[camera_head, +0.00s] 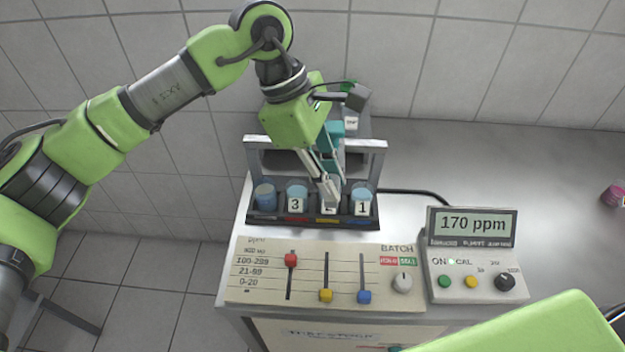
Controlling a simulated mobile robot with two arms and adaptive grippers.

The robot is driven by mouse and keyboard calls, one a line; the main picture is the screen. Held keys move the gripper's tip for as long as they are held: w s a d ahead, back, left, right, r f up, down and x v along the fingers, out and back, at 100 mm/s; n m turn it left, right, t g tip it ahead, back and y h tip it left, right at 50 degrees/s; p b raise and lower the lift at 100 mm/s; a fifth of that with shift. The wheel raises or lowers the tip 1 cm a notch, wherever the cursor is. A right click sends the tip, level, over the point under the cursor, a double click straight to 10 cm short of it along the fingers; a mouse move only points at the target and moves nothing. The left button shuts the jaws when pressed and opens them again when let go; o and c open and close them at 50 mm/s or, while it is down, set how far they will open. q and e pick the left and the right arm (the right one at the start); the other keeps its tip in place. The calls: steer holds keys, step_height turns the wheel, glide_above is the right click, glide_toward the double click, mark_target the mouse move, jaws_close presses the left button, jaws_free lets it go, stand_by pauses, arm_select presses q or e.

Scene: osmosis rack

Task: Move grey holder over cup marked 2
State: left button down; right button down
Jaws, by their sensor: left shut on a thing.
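A dark rack with a grey frame (373,150) stands on the bench and holds a row of blue cups. The cup marked 3 (296,204) is left of the middle, and the cup marked 1 (362,206) is at the right end. Between them is the cup marked 2 (328,209), partly covered by my left gripper. My left gripper (328,188) points down over that cup, shut on a small grey holder. The fingers hide much of the holder, and I cannot tell its exact height above the cup. My right gripper is out of view.
An unmarked blue cup (265,197) stands at the rack's left end. In front is a slider panel (262,290). To the right, a meter (472,227) reads 170 ppm, with a black cable behind it. The back right bench is mostly clear.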

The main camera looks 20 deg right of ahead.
arm_select(q)
steer(key=c, duration=1.9)
jaws_free()
steer(key=v, duration=1.2)
steer(key=shift+s+r, duration=0.1)
